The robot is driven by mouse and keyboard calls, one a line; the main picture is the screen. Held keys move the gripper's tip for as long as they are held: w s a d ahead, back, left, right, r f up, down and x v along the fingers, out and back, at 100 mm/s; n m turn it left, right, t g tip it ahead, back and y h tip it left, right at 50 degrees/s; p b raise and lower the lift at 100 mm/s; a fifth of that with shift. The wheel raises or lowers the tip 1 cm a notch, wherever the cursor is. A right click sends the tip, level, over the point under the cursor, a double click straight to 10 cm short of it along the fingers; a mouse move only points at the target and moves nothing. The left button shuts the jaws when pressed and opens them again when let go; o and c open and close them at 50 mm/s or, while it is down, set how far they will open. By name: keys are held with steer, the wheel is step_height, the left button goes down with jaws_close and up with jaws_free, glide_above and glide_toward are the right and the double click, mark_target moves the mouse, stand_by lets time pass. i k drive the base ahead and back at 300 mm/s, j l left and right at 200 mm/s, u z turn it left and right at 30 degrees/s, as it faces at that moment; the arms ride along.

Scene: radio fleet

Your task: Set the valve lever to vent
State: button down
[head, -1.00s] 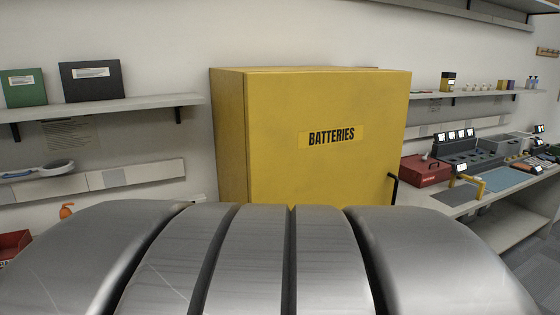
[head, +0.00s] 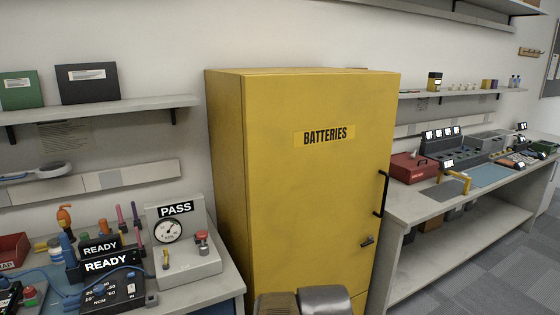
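A grey test unit (head: 190,268) stands on the bench at the lower left, with a round gauge (head: 168,230) and a PASS sign (head: 176,210). A small brass-coloured lever (head: 166,260) stands roughly upright on the unit below the gauge; it looks like the valve lever. Its position markings are too small to read. A red-topped fitting (head: 202,238) is to its right. My gripper is not in view; only parts of my own body show at the bottom centre, apart from the unit.
A tall yellow BATTERIES cabinet (head: 290,190) stands shut right of the unit. READY signs (head: 108,263), a dark box (head: 112,292) and cables crowd the bench left of it. A second bench (head: 430,205) runs along the right. Carpet floor (head: 480,270) is clear at the lower right.

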mark_target(166, 267)
steer(key=k+l+z, duration=0.2)
steer(key=k+j+u, duration=0.1)
steer(key=k, duration=0.2)
steer(key=i+j+u, duration=0.1)
steer(key=j, duration=0.3)
steer(key=i+j+u, duration=0.1)
steer(key=j, duration=0.3)
steer(key=i+j+u, duration=0.1)
steer(key=i+j, duration=0.2)
steer(key=i+j+u, duration=0.1)
steer(key=j, duration=0.3)
steer(key=i, duration=0.1)
